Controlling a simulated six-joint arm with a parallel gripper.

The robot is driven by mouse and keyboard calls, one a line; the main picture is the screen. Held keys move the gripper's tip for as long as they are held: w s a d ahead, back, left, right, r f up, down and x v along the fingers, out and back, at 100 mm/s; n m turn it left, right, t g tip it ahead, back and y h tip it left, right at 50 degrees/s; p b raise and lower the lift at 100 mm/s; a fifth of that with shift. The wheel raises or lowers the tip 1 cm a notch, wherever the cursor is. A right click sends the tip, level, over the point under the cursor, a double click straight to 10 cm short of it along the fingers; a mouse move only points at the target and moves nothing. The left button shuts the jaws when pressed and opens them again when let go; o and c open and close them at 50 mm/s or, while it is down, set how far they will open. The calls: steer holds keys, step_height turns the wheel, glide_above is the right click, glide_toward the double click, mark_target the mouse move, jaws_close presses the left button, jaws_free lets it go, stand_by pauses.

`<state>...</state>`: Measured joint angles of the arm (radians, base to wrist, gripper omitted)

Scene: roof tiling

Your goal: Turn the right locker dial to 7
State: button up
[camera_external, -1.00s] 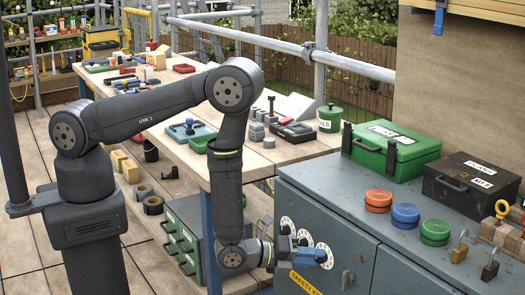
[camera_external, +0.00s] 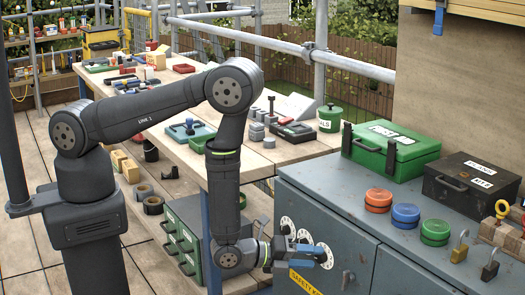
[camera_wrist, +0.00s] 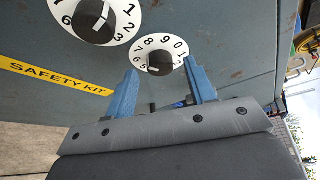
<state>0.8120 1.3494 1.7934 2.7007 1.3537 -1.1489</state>
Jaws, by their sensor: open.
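The right dial (camera_wrist: 166,47), a white numbered disc with a black knob (camera_wrist: 160,63), is on the grey-blue locker door in the wrist view. A small light mark on the knob's lower left seems to face the 5 and 6 side; the exact setting is hard to read. My gripper (camera_wrist: 160,80) is open, with one blue finger on each side of this knob. I cannot tell whether either finger touches it. In the external view my gripper (camera_external: 312,252) is at the locker front and partly covers the right dial (camera_external: 326,252).
Another dial (camera_wrist: 67,12) is close by at the upper left of the wrist view. A yellow SAFETY KIT label (camera_wrist: 55,76) is below the dials. Boxes and round tins stand on the locker top (camera_external: 345,195).

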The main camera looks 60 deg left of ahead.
steer(key=v, duration=1.6)
steer(key=shift+s+r, duration=0.15)
steer(key=shift+s, duration=0.05)
steer(key=shift+a, duration=0.1)
steer(key=x, duration=1.7)
steer(key=shift+w, duration=0.2)
steer(key=shift+s, duration=0.1)
